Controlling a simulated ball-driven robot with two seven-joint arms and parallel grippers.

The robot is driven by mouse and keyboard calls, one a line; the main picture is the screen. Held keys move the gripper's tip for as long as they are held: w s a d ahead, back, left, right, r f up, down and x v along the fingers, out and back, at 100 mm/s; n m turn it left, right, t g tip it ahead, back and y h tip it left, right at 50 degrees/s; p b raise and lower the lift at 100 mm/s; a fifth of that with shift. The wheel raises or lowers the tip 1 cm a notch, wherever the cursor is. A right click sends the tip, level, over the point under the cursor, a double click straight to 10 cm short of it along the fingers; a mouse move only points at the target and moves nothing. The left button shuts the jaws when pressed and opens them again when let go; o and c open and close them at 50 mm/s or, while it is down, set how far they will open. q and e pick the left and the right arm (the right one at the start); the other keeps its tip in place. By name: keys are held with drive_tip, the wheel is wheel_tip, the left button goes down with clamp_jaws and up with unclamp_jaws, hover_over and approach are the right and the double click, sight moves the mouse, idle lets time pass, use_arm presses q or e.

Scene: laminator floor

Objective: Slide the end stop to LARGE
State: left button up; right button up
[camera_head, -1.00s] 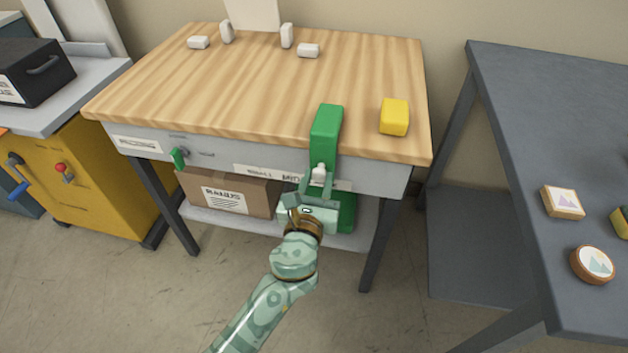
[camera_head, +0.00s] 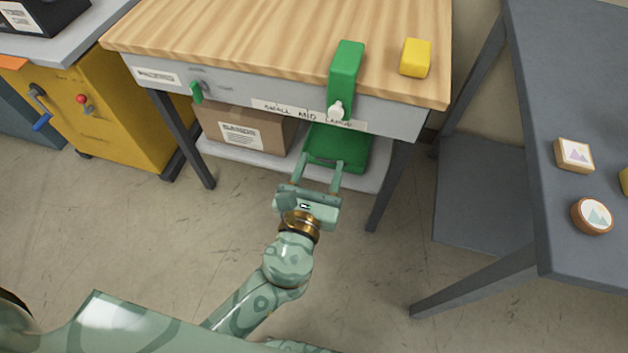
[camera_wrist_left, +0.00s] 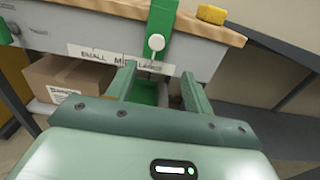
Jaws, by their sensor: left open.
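The end stop (camera_head: 346,65) is a green bracket over the front edge of the wooden bench, with a white knob (camera_head: 336,109) on its front. The label strip (camera_head: 272,107) below the edge reads SMALL, MID, LARGE from left to right. The knob stands over the LARGE end; in the left wrist view the knob (camera_wrist_left: 156,42) is just above that word. My left gripper (camera_head: 321,160) is open and empty, in front of and below the knob, apart from it. In the left wrist view its fingers (camera_wrist_left: 159,72) point toward the bench. My right gripper is out of view.
A yellow block (camera_head: 416,57) lies on the bench top (camera_head: 230,35). A cardboard box (camera_head: 245,128) and a green bin (camera_head: 338,150) are on the shelf below. A grey table (camera_head: 560,90) with small picture pieces stands right. The floor in front is clear.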

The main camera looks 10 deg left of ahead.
use_arm(q)
drive_tip(key=s, duration=0.3)
drive_tip(key=shift+s, duration=0.4)
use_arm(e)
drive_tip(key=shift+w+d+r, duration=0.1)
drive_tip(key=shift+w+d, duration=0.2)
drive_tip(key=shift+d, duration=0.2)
